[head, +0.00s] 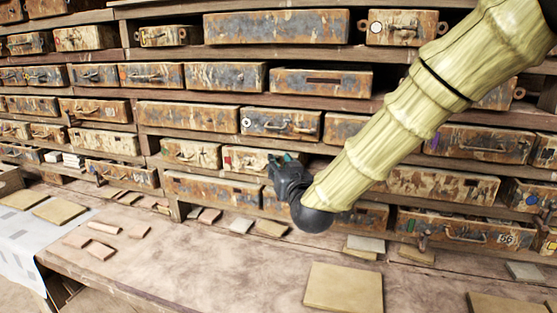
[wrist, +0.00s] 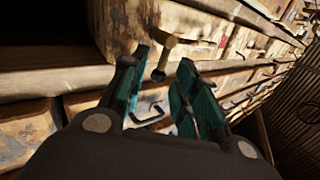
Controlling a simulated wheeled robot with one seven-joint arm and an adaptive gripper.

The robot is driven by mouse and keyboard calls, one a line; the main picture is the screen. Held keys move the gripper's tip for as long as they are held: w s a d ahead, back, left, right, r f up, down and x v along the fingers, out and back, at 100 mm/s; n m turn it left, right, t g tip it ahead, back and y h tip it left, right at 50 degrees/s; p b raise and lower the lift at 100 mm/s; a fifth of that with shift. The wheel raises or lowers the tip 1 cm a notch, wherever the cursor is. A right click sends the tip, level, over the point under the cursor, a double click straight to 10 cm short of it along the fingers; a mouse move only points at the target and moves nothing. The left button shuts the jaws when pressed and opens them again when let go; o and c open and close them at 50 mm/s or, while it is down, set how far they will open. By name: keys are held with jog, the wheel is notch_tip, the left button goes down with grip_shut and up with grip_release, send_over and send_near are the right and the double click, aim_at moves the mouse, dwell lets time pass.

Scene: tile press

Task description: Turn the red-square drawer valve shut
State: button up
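The rusty cream drawer (head: 245,161), with a small red mark near its left end, is in the middle of the head view. My gripper (head: 282,158) is at this drawer's right end and hides part of it. In the wrist view a brass-coloured T-shaped valve handle (wrist: 164,54) sticks out from a worn drawer front. My gripper (wrist: 163,62) is open, its two teal fingers on either side of the handle's stem. Gaps show between the fingers and the handle. The red square is not clear in the wrist view.
Shelves of similar rusty drawers (head: 276,26) fill the wall. Below, a wooden bench (head: 205,265) holds loose tiles, including a large tan tile (head: 343,288). A black drawer pull (wrist: 148,117) lies below the handle in the wrist view. Much of the bench is bare.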

jog(key=shift+x, duration=1.05)
jog(key=shift+c, duration=0.4)
grip_shut()
jog(key=shift+d+f+b, duration=0.1)
jog(key=shift+f+b, duration=0.1)
jog(key=shift+b, duration=0.2)
jog(key=f+m+t+h+b, duration=0.1)
jog(key=m+t+h+b, duration=0.1)
jog(key=m+b, duration=0.5)
jog(key=d+f+m+t+h+b, duration=0.1)
jog(key=m+h+b, duration=0.4)
jog(key=b, duration=0.7)
jog(key=d+f+m+t+h+b, duration=0.1)
jog(key=f+m+t+h+b, duration=0.1)
jog(key=m+b, duration=0.7)
jog(key=shift+s+m+t+h+b, duration=0.35)
jog(key=shift+m+t+h, duration=0.05)
jog(key=shift+t+h, duration=0.4)
jog(key=shift+m+h, duration=0.4)
jog(key=shift+m, duration=0.2)
